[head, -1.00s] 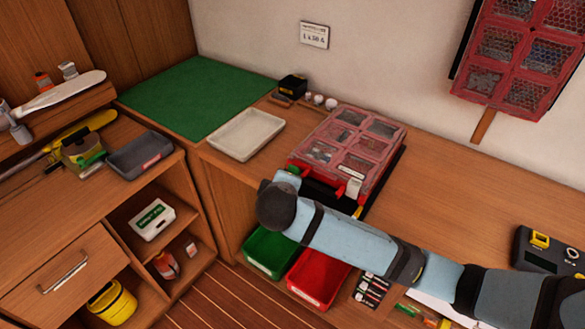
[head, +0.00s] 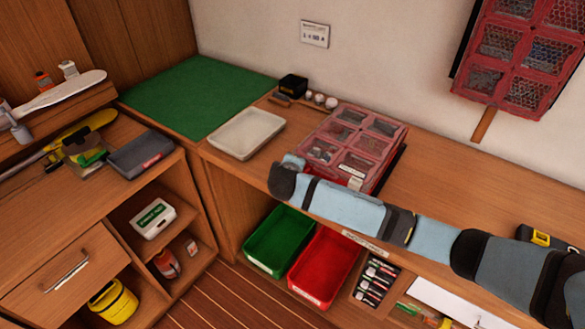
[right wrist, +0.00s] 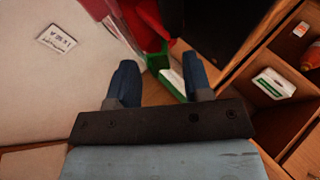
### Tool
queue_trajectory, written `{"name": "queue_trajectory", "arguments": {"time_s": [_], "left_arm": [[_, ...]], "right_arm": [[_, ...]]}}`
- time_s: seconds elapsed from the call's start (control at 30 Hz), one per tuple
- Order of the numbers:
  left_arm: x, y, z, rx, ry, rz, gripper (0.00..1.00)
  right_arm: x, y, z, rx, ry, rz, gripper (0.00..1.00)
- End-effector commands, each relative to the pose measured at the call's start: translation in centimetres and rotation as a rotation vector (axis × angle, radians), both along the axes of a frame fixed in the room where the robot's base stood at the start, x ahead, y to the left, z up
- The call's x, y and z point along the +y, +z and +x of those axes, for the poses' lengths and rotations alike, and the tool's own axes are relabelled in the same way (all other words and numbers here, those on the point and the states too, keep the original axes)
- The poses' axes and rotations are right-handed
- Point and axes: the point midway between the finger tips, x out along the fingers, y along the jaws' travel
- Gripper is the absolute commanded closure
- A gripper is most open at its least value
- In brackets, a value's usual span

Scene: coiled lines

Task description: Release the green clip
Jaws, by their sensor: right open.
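The red parts case (head: 357,143) lies on the bench with a gridded clear lid. A small pale catch (head: 355,184) shows at its front edge, just above my right forearm. My right wrist lies across the case's near left corner, and its fingers are hidden in the head view. In the right wrist view my right gripper (right wrist: 162,78) is open, its two blue fingers wide apart. A green and white piece (right wrist: 170,80) shows between or beyond them; I cannot tell whether it is the green clip. Red parts (right wrist: 148,25) lie above it. My left gripper is out of view.
A white tray (head: 246,134) and green mat (head: 195,96) lie left of the case. A green bin (head: 279,241) and red bin (head: 324,266) stand below the bench edge. A second red case (head: 520,50) hangs on the wall. Bench right of the case is mostly clear.

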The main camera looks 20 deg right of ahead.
Motion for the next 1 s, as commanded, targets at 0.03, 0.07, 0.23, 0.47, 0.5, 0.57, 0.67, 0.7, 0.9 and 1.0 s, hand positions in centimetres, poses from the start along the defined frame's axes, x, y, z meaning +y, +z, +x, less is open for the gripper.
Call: {"name": "queue_trajectory", "arguments": {"time_s": [0.03, 0.07, 0.23, 0.47, 0.5, 0.57, 0.67, 0.7, 0.9, 1.0], "left_arm": [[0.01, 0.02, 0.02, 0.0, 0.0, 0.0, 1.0], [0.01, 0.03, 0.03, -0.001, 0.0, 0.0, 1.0], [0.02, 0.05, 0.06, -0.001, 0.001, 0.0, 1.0], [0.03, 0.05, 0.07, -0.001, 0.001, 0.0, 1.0], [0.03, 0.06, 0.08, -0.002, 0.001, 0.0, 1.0], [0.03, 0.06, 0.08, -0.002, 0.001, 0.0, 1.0], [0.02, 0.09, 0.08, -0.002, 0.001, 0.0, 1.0], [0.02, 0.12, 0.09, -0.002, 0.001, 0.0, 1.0], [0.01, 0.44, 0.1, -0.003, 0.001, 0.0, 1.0], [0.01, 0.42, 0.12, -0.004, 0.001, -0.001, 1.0]], "right_arm": [[-0.13, -0.16, 0.22, 0.0, -0.001, 0.0, 0.54], [-0.16, -0.22, 0.31, 0.0, -0.001, 0.0, 0.54], [-0.22, -0.36, 0.44, 0.0, 0.001, 0.0, 0.54], [-0.22, -0.34, 0.41, 0.0, 0.0, 0.001, 0.77], [-0.22, -0.34, 0.41, 0.0, 0.0, 0.001, 0.86], [-0.22, -0.34, 0.41, 0.0, 0.0, 0.001, 1.0], [-0.21, -0.36, 0.41, 0.0, 0.0, 0.0, 1.0], [-0.18, -0.39, 0.38, -0.003, 0.0, -0.003, 1.0], [0.13, -0.9, 0.11, -0.056, -0.002, -0.074, 1.0], [0.2, -1.08, 0.03, -0.081, -0.002, -0.107, 1.0]]}}
